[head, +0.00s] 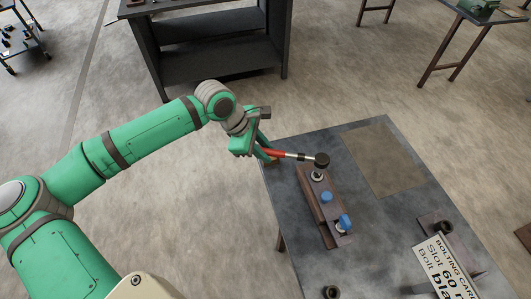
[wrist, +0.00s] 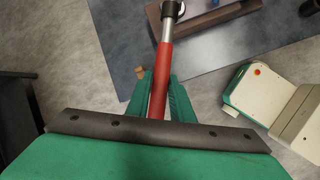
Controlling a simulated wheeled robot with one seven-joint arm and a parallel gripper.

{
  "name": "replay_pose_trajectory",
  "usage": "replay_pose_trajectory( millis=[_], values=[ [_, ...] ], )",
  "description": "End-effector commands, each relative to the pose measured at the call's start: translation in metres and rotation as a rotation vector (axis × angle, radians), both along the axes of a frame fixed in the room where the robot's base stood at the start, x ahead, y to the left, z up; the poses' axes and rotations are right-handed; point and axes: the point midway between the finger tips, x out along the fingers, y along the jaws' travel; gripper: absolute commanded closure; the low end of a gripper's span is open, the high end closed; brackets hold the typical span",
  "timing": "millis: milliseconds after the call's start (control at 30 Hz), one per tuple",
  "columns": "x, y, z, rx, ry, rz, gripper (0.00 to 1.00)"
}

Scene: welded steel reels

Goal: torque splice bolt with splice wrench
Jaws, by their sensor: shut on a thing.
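My gripper (head: 264,151) is shut on the red handle of the splice wrench (head: 279,153). In the wrist view the red handle (wrist: 161,75) runs up between the green fingers (wrist: 160,98). The wrench's steel shaft ends in a round black head (head: 321,160) at the far end of the splice bar (head: 318,214). A pale metal splice bolt (head: 316,177) stands on the bar just below that head in the picture. I cannot tell whether they touch. Two blue bolts (head: 326,197) (head: 345,222) stand farther along the bar.
The bar lies on a dark steel table (head: 385,225) with a brown mat (head: 383,158). A dark bench (head: 215,50) stands at the back.

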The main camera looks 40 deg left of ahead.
Motion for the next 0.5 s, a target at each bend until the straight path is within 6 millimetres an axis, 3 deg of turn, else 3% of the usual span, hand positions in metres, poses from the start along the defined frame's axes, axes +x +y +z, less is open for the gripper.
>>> replay_pose_trajectory(
  millis=[500],
  values=[
    [0.002,-0.002,0.027,0.000,-0.002,-0.004,1.00]
  ],
)
